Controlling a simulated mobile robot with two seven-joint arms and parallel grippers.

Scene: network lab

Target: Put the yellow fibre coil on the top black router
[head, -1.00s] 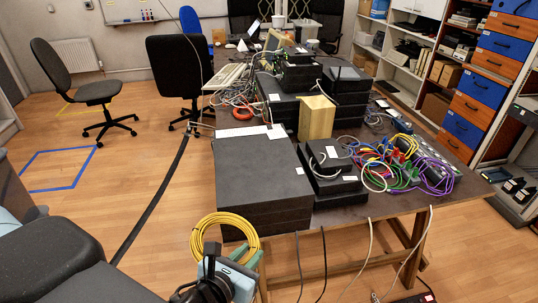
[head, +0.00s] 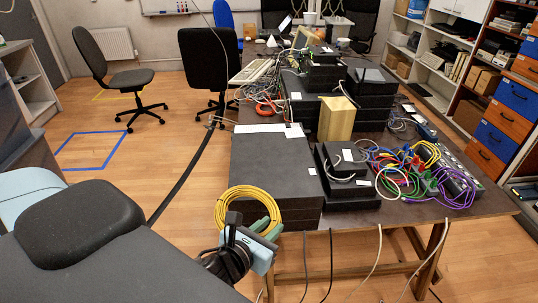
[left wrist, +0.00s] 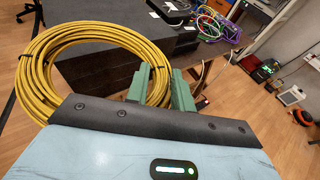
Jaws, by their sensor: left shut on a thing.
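The yellow fibre coil (head: 222,214) is a ring of cable with dark ties, held up in the air. My left gripper (head: 268,226) is shut on the coil's side; its green fingers (left wrist: 158,86) show in the left wrist view. The coil also shows there (left wrist: 37,72), tilted. The top black router (head: 270,160) is the wide flat upper face of the black stack at the table's near left. The coil overlaps the stack's front left corner in the head view; its exact height above the top is unclear. My right gripper is out of view.
The router's top is mostly bare, with a white label (head: 311,171) on the right and a white strip (head: 262,128) behind. Smaller black boxes (head: 345,178) stand to its right. Coloured cables (head: 410,170) and a wooden block (head: 337,119) are farther along the table.

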